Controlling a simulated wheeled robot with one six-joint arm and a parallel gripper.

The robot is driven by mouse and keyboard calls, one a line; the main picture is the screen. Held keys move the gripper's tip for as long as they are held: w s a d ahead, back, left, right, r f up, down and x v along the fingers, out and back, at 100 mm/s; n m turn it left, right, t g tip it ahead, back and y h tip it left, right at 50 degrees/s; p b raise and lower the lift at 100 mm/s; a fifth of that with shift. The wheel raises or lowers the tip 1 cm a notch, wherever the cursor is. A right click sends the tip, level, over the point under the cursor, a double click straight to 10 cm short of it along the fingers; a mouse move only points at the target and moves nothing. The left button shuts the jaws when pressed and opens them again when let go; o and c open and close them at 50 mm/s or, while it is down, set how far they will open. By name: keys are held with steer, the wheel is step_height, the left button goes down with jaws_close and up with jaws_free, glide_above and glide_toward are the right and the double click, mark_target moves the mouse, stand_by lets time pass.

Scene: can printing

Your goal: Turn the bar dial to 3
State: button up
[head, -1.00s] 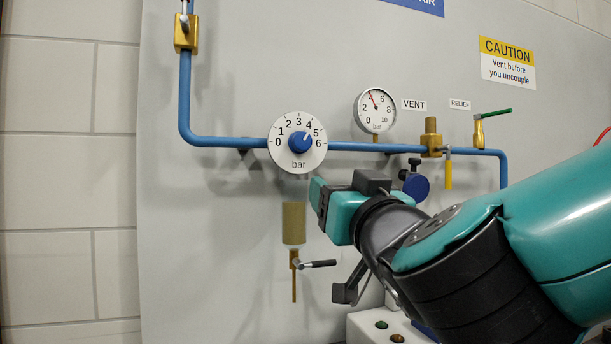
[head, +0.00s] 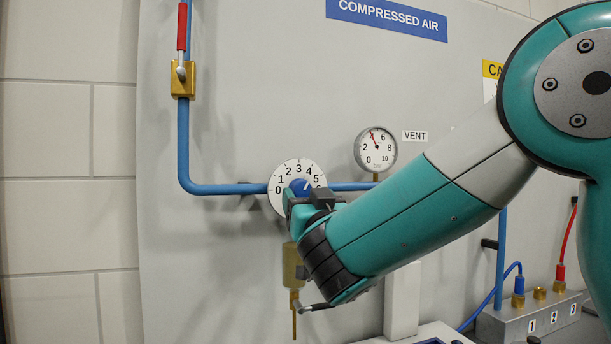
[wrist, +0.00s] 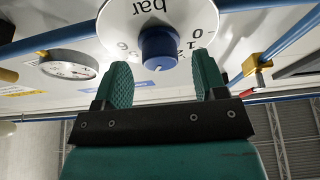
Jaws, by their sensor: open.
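The bar dial (head: 284,207) is a white round plate marked from 0 to 6, on the blue pipe. Its blue knob (head: 300,187) has a white mark pointing up and right, around 4 to 5. In the wrist view the knob (wrist: 158,48) appears upside down, with "bar" above it. My gripper (wrist: 162,85) is open and empty. Its two teal fingers lie to either side of the knob's line, with the knob just beyond their tips; contact cannot be told. In the head view my gripper (head: 298,207) covers the dial's lower part.
The pressure gauge (head: 376,151) is right of the dial, its red needle near 4. A brass valve with a red handle (head: 182,78) is at upper left. A brass-coloured filter bowl (head: 292,268) hangs just below my gripper, partly hidden by my arm.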

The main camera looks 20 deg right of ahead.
steer(key=shift+x, duration=0.8)
steer(key=shift+f, duration=0.1)
steer(key=c, duration=0.9)
steer(key=shift+p, duration=0.4)
